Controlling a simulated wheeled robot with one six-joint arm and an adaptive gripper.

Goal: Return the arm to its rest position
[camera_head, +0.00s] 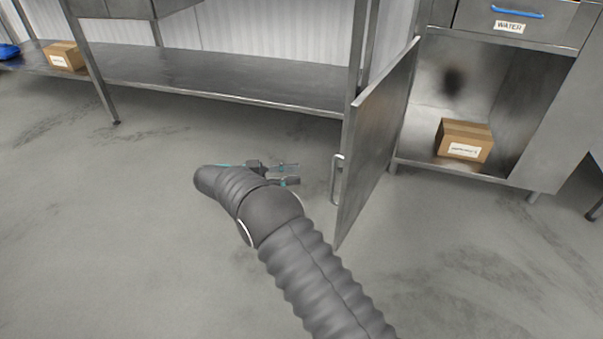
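My arm reaches up from the bottom of the view in a grey ribbed cover. It bends to the left near the middle of the picture. My gripper (297,174) points right, toward the open cabinet door. Its two small dark fingers with teal parts are apart, with nothing visible between them. It looks clear of the door handle (337,178), with a gap of floor between them in the picture.
The steel cabinet door (376,140) stands open just right of my gripper. A cardboard box (464,141) sits inside the cabinet. A drawer labelled WATER (545,27) is above. A low steel shelf (220,75) runs behind, with another box (64,56). Floor at left is clear.

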